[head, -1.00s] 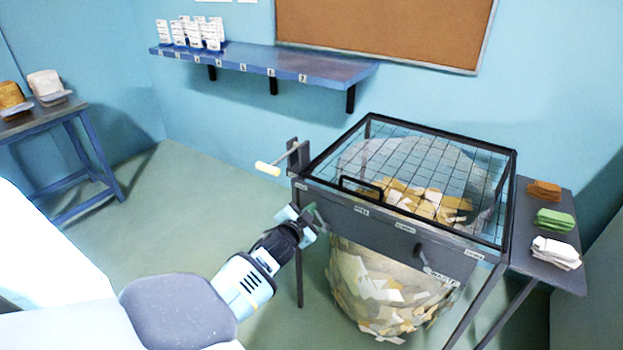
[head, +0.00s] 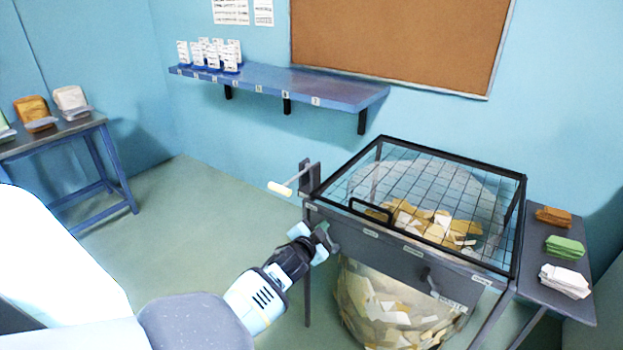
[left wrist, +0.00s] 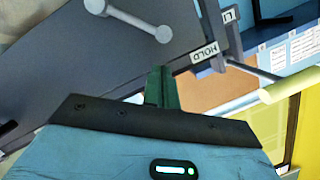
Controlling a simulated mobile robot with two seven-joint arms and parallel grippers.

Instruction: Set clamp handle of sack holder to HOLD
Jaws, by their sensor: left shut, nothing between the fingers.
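The sack holder (head: 345,217) is a dark grey frame with a mesh lid over a clear sack of paper scraps. A crank-like handle with a cream grip (head: 279,188) sticks out at its left corner; the grip also shows in the left wrist view (left wrist: 288,86). A label reading HOLD (left wrist: 205,52) is on the panel near that handle's rod. My left gripper (head: 326,238) is shut and empty, close to the front panel's left end. My right gripper is out of view.
A side shelf (head: 558,287) with orange, green and white stacks is right of the holder. A blue wall shelf (head: 275,82) with small white cards is behind. A table (head: 60,135) stands at far left. The floor left of the holder is clear.

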